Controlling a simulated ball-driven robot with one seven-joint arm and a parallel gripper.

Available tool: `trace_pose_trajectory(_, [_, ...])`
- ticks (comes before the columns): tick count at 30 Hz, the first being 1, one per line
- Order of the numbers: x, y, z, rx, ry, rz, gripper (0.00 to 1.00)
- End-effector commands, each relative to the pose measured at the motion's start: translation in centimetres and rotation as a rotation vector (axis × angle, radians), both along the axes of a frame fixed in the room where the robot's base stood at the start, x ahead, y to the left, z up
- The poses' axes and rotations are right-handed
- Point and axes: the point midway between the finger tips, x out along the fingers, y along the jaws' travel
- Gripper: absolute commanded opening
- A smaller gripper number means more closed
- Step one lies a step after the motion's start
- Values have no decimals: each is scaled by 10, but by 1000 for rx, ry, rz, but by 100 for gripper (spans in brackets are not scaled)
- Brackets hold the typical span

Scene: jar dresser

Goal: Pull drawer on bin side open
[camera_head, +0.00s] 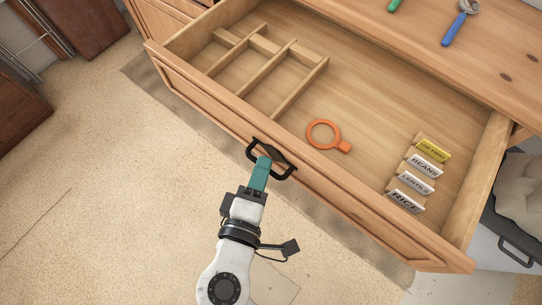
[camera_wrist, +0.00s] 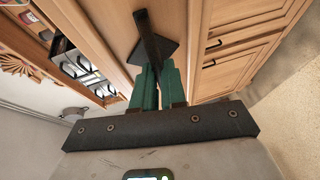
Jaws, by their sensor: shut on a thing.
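The wooden drawer (camera_head: 300,178) is pulled out in the head view, with its inside in plain sight. A black handle (camera_head: 284,171) is fixed to the middle of its front; it also shows in the wrist view (camera_wrist: 150,35). My gripper (camera_head: 263,162), with green fingers, is shut on the handle. In the wrist view my gripper (camera_wrist: 158,70) has its two fingers close around the black bar. Part of the handle is hidden behind the fingers.
Wooden dividers (camera_head: 268,45) stand at the drawer's left. An orange ring-shaped tool (camera_head: 323,134) and several labelled cards (camera_head: 412,183) lie inside. A blue-handled tool (camera_head: 455,28) rests on the dresser top. A grey bin-like container (camera_head: 515,215) stands at right. Floor in front is clear.

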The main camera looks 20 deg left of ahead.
Motion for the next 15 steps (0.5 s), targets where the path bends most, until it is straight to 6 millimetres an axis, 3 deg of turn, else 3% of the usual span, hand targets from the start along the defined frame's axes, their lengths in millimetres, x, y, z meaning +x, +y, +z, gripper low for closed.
trace_pose_trajectory(13, [-5,1,-2,-2,4,-1,0])
trace_pose_trajectory(14, [-5,1,-2,-2,4,-1,12])
trace_pose_trajectory(15, [-4,1,-2,-2,4,-1,16])
